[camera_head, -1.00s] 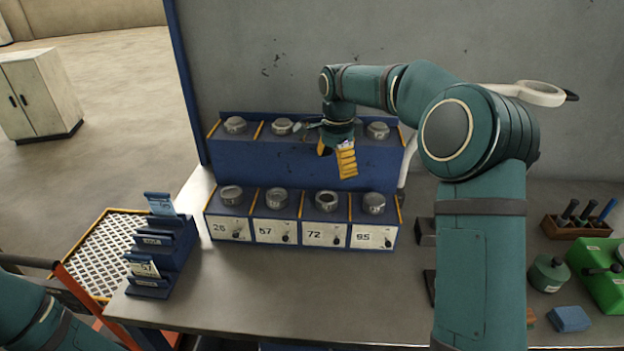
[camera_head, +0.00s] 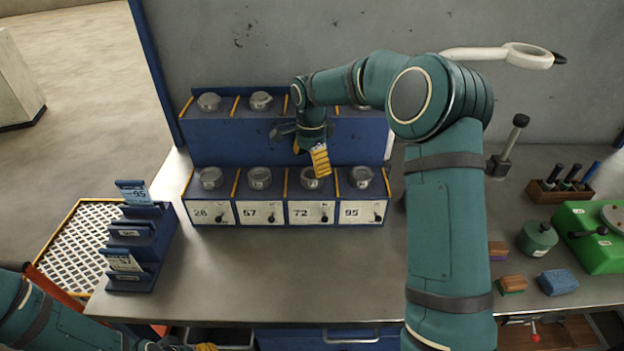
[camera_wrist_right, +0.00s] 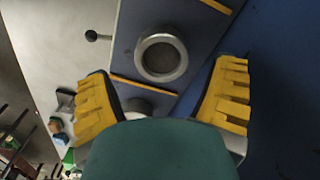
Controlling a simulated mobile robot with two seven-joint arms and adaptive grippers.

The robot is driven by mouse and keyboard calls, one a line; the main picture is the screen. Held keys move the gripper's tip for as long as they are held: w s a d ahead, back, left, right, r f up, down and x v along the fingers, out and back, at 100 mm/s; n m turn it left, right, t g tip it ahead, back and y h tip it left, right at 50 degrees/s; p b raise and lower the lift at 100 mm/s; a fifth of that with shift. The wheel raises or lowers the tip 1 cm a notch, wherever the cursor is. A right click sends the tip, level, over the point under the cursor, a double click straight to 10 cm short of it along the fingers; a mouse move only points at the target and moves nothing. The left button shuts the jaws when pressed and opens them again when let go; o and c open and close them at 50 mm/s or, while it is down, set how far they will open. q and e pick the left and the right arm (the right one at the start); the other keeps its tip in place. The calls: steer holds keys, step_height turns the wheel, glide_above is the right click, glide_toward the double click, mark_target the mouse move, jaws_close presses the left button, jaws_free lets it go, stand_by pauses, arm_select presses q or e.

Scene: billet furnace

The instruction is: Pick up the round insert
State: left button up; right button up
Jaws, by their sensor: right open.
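Round grey metal inserts sit in two rows on a blue rack (camera_head: 287,145). My right gripper (camera_head: 309,163) is open and empty, just above and behind the 72 insert. In the right wrist view, a ring-rimmed insert (camera_wrist_right: 162,57) lies between the spread yellow fingers, apart from both. A second insert (camera_wrist_right: 138,106) is partly hidden by my wrist. My left gripper (camera_head: 205,347) barely shows at the bottom edge; its opening is unclear.
Yellow dividers separate the rack slots; my right arm covers part of the upper row. A blue card holder (camera_head: 140,250) stands left. A green box (camera_head: 592,240), a green pot (camera_head: 537,238) and a blue block (camera_head: 558,282) are right. The front middle of the table (camera_head: 290,275) is clear.

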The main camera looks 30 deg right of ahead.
mark_target(311, 175)
steer(key=shift+f, duration=2.65)
steer(key=shift+w, duration=0.1)
steer(key=shift+c, duration=0.3)
steer(key=shift+r, duration=0.15)
steer(key=c, duration=1.1)
